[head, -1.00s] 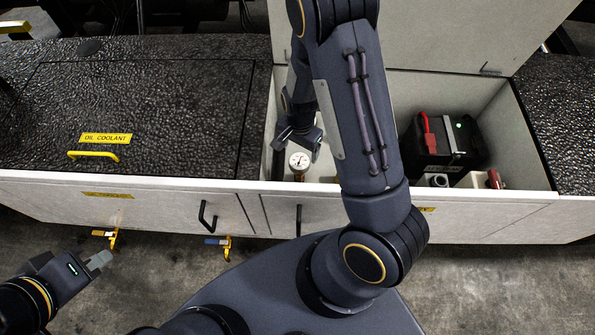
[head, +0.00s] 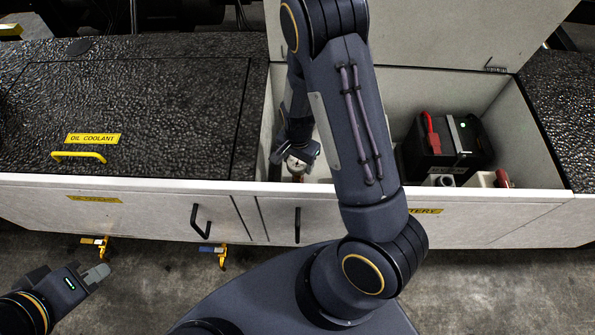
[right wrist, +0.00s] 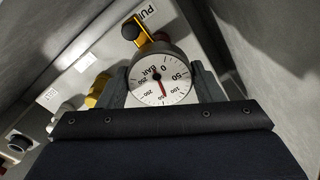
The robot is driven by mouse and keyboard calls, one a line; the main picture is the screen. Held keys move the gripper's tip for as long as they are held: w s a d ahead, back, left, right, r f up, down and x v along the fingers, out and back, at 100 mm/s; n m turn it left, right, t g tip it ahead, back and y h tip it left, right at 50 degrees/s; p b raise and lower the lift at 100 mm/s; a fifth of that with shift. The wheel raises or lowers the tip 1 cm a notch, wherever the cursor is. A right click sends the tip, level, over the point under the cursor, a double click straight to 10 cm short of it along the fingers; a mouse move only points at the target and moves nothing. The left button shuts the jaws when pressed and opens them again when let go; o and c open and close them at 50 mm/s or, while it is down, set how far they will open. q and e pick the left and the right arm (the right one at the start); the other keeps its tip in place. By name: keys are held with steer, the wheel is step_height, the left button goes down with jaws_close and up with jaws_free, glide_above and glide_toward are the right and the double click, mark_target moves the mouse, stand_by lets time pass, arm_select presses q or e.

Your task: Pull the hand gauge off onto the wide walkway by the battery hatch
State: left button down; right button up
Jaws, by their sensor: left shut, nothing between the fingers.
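The hand gauge (head: 297,164), with a round white dial, stands in the left part of the open battery compartment. In the right wrist view its dial (right wrist: 160,82) reads BAR and lies between the two fingers of my right gripper (right wrist: 164,85). The fingers flank the dial closely; I cannot tell whether they press on it. In the head view my right gripper (head: 302,152) reaches down at the gauge, partly covering it. The wide black textured walkway (head: 160,85) lies left of the compartment. My left gripper (head: 100,274) is shut and empty, low at the left.
A black battery (head: 447,150) with a red terminal cover sits in the compartment's right part. The raised hatch lid (head: 430,30) stands behind. A yellow handle (head: 78,156) and an OIL COOLANT label (head: 93,139) are on the walkway. The compartment's light front rim (head: 320,189) edges the opening.

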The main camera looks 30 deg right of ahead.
steer(key=c, duration=0.8)
steer(key=shift+o, duration=0.2)
steer(key=shift+r+p, duration=0.6)
steer(key=shift+r, duration=0.1)
steer(key=shift+r+p, duration=3.3)
steer(key=shift+r, duration=0.65)
